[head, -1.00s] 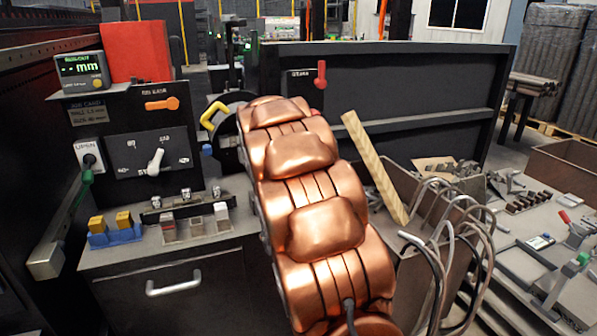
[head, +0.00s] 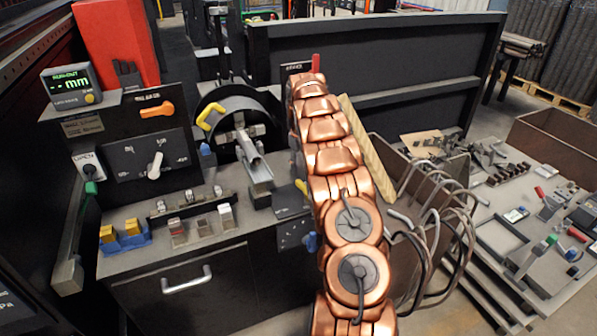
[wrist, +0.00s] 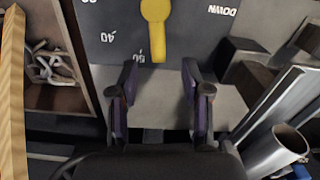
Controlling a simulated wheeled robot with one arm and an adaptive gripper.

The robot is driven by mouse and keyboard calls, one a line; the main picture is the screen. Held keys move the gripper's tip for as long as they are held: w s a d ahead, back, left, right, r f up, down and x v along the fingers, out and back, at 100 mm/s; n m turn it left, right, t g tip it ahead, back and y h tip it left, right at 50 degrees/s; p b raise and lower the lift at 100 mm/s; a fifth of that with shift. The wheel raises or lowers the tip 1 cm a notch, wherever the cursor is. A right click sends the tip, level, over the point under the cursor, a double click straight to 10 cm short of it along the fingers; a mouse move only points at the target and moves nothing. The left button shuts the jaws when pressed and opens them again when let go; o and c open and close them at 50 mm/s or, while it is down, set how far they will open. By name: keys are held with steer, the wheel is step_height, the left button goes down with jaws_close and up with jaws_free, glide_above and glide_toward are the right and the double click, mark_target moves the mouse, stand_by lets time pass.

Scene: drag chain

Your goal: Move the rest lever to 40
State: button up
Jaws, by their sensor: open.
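The rest lever, a yellow handle (wrist: 156,22), shows at the top of the wrist view on a dark scale plate (wrist: 105,15). My gripper (wrist: 159,78) is open and empty. Its dark fingertips lie just below the lever's end, one on each side of its line, with no visible contact. In the head view my copper arm hides the gripper; a yellow part (head: 302,187) beside the arm may be this lever.
A metal tube (wrist: 285,150) and rail lie right of the gripper in the wrist view. A wooden strip (wrist: 13,90) and a bin of metal parts (wrist: 45,65) are left. In the head view a black panel (head: 130,150) has an orange handle (head: 157,109) and white pointer (head: 155,165).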

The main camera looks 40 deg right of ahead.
mark_target(301, 183)
steer(key=shift+w+d, duration=0.15)
steer(key=shift+d, duration=0.15)
steer(key=shift+a+f+p, duration=0.1)
steer(key=shift+f+p, duration=0.8)
steer(key=shift+f, duration=2.95)
jaws_close()
